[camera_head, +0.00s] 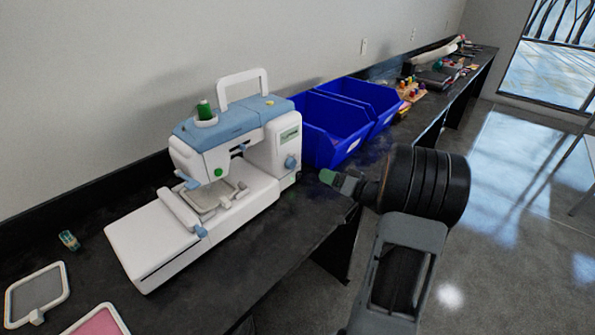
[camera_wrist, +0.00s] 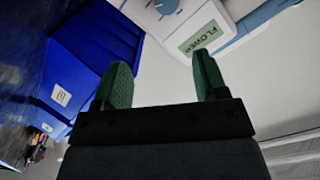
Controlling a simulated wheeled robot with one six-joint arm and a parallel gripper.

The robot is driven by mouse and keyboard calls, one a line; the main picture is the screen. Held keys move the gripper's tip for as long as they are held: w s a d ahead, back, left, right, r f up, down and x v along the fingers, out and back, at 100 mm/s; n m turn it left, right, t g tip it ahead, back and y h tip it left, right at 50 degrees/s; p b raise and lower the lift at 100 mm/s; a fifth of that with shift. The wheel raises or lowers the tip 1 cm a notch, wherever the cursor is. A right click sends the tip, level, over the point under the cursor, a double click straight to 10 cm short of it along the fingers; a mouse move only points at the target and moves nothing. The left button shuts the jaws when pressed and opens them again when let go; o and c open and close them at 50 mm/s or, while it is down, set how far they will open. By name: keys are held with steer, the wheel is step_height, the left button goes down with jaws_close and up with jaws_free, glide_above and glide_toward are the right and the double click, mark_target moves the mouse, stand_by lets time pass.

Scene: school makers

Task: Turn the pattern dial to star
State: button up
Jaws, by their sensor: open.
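A white and blue embroidery machine (camera_head: 235,165) stands on the dark bench. Its blue pattern dial (camera_head: 290,162) is on the right end of the body, below a small greenish display. In the wrist view the dial (camera_wrist: 166,6) shows at the top edge, partly cut off. The display (camera_wrist: 201,37) there reads "FLOWER". My gripper (camera_head: 326,177) is to the right of the dial, apart from it. In the wrist view its green fingertips (camera_wrist: 160,75) are spread with nothing between them.
Two blue bins (camera_head: 335,130) stand on the bench just behind the machine, close to my gripper. Hoops (camera_head: 38,292) and a small spool (camera_head: 68,240) lie at the near left. The floor (camera_head: 500,210) right of the bench is open.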

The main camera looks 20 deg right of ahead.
mark_target(294, 164)
steer(key=shift+y, duration=0.8)
steer(key=x, duration=0.8)
steer(key=f+x, duration=0.1)
steer(key=x, duration=0.3)
steer(key=shift+w+a, duration=0.2)
steer(key=shift+a, duration=0.2)
steer(key=shift+c, duration=0.4)
steer(key=c, duration=0.8)
steer(key=shift+c, duration=0.2)
